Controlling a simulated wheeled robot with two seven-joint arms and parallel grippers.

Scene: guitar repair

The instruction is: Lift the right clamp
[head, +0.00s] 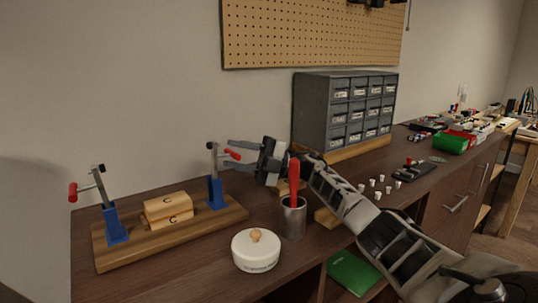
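The right clamp (215,192) has a blue body, a grey metal arm standing up and a red handle tip pointing right. It stands at the right end of a wooden board (110,262). The left clamp (116,226), also blue, stands at the board's left end with its red handle sticking out left. My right gripper (234,155) reaches in from the right, its fingers apart, one above and one below the level of the red handle tip. I cannot tell whether they touch it. My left gripper is not in view.
Two stacked wooden blocks (167,208) lie between the clamps. A white lidded pot (256,252) and a metal cup (293,221) with a red-handled tool stand in front of my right gripper. A grey drawer cabinet (312,110) stands behind my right arm.

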